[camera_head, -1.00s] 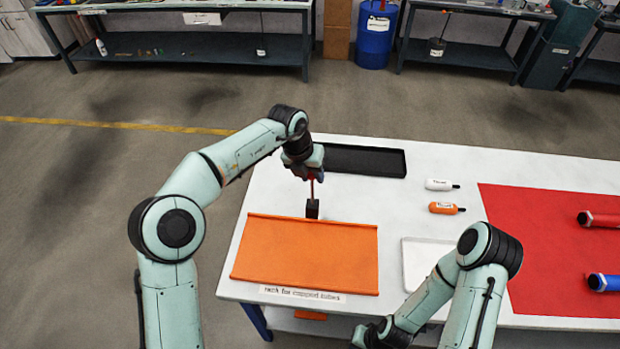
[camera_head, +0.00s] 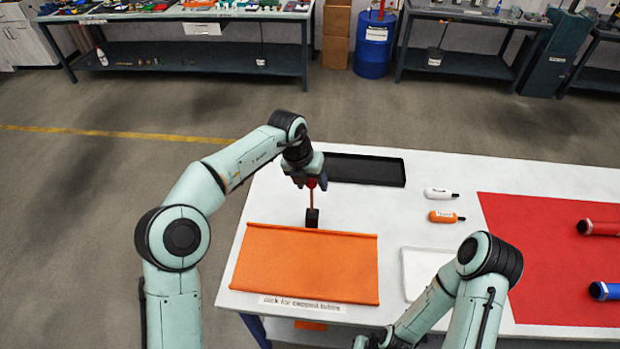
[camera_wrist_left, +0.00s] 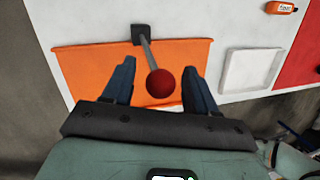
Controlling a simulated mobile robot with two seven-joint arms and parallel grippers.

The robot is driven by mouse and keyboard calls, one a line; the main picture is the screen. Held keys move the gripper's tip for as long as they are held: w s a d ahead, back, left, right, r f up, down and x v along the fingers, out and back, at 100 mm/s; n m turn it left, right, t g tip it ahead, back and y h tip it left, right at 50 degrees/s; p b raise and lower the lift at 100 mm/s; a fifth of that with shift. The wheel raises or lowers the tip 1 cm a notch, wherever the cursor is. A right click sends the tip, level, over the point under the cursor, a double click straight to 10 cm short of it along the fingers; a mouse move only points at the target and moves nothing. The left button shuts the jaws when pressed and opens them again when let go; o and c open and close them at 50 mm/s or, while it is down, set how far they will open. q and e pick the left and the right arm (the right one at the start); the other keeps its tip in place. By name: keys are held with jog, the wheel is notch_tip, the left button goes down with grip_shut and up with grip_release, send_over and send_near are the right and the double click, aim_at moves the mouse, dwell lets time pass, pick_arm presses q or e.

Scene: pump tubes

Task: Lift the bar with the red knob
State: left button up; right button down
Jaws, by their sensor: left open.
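The bar with the red knob (camera_head: 311,183) stands upright in a black base (camera_head: 312,218) at the back edge of the orange mat. In the left wrist view, the red knob (camera_wrist_left: 160,83) shows between the two fingers, with its grey bar (camera_wrist_left: 147,50) running to the black base (camera_wrist_left: 140,33). My left gripper (camera_head: 308,178) is open around or just above the knob; its blue fingers (camera_wrist_left: 160,80) stand clear on both sides of it. My right arm comes in at the lower right, and its gripper is mostly cut off by the picture's bottom edge.
The orange mat (camera_head: 310,262) lies in front of the base, with a label at its front. A black tray (camera_head: 364,169) lies behind. White and orange bottles (camera_head: 438,193), a white tray (camera_head: 418,272) and a red mat (camera_head: 545,250) with red and blue tubes are to the right.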

pick_arm(q)
jog(key=v, duration=1.3)
jog(key=shift+r, duration=0.2)
